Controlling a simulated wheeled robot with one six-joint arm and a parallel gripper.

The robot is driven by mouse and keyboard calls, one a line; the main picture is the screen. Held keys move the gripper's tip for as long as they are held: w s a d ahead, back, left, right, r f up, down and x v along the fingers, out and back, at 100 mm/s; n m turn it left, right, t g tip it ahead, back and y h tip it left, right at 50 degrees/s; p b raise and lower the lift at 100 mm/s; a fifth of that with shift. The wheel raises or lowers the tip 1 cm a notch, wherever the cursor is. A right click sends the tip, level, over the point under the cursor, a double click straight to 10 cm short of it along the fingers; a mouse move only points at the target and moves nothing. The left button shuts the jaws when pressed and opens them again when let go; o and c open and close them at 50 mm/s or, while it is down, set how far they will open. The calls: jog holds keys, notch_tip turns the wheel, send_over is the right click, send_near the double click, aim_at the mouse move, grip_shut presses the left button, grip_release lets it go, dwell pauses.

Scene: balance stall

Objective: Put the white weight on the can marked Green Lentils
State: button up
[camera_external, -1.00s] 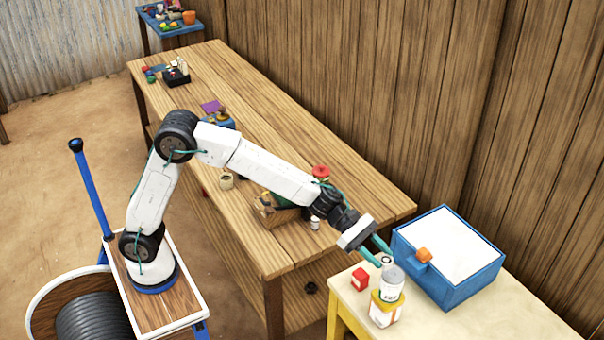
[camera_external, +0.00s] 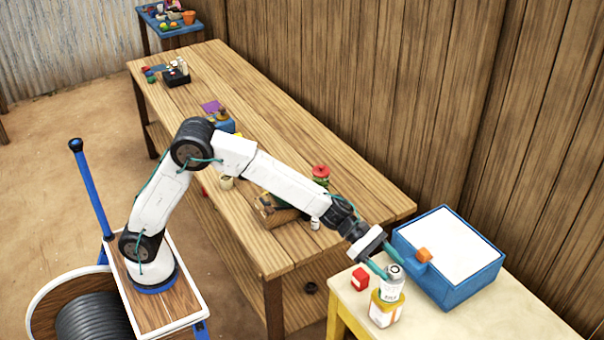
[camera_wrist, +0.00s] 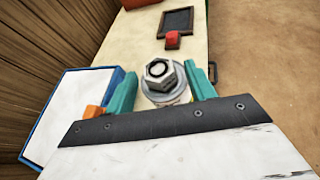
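The white weight (camera_wrist: 158,72) is a pale six-sided block with a dark ring on top. It appears to sit on the round grey top of a can (camera_wrist: 178,86). In the external view the weight (camera_external: 394,271) is at the top of the grey-and-white can (camera_external: 391,291), whose label is too small to read. My gripper (camera_wrist: 163,72) is open, one teal finger on each side of the weight, with gaps showing. It also shows at the can top in the external view (camera_external: 387,264).
A yellow-and-white container (camera_external: 383,314) is directly below or in front of the can; I cannot tell which. A red block (camera_external: 360,279) stands to the left. A blue box with a white top (camera_external: 452,255) and orange knob (camera_external: 424,255) is close on the right.

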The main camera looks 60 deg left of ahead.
jog(key=shift+r, duration=0.2)
jog(key=s+a+r+m+g+y, duration=0.1)
jog(key=s+a+r+m, duration=0.3)
jog(key=a, duration=0.5)
jog(key=s+a+r+m, duration=0.2)
jog(key=s+a+r, duration=0.3)
jog(key=a, duration=0.5)
jog(key=s+a+f+m+y, duration=0.2)
jog(key=s+a+m+y, duration=0.2)
jog(key=s+a, duration=0.5)
jog(key=s+a+f+m+g+y, duration=0.1)
jog(key=s+a+f+m+y, duration=0.2)
jog(key=s+a, duration=0.6)
jog(key=s+a+f+m+y, duration=0.3)
jog(key=s+a+m, duration=0.4)
jog(key=a, duration=0.8)
jog(key=s+y, duration=0.1)
jog(key=s, duration=0.2)
jog(key=shift+g+y, duration=0.4)
